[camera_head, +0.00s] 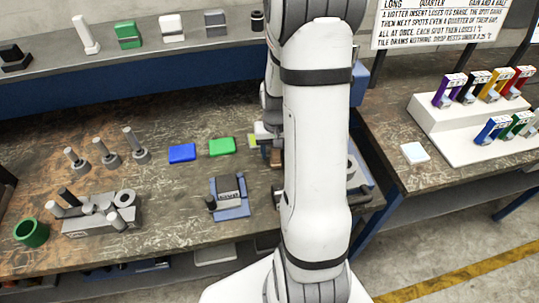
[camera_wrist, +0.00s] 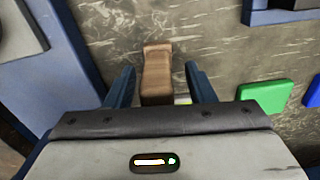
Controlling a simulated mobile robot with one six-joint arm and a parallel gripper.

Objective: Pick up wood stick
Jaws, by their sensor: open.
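The wood stick (camera_wrist: 156,74) is a brown block with a wider top, in the upper middle of the wrist view. It lies between the two blue fingers of my gripper (camera_wrist: 159,72). The fingers are open, with a gap to the stick on both sides, wider on the right. Its near end is partly hidden by the gripper body. In the head view a small brown part of the stick (camera_head: 276,157) shows on the bench beside my arm, which hides most of the gripper.
A green block (camera_head: 221,146) and a blue block (camera_head: 182,153) lie left of the stick. A blue-grey fixture (camera_head: 231,198) stands nearer the bench front. Metal pegs and a holder (camera_head: 102,214) stand at left. A white stepped rack (camera_head: 470,130) stands on the right bench.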

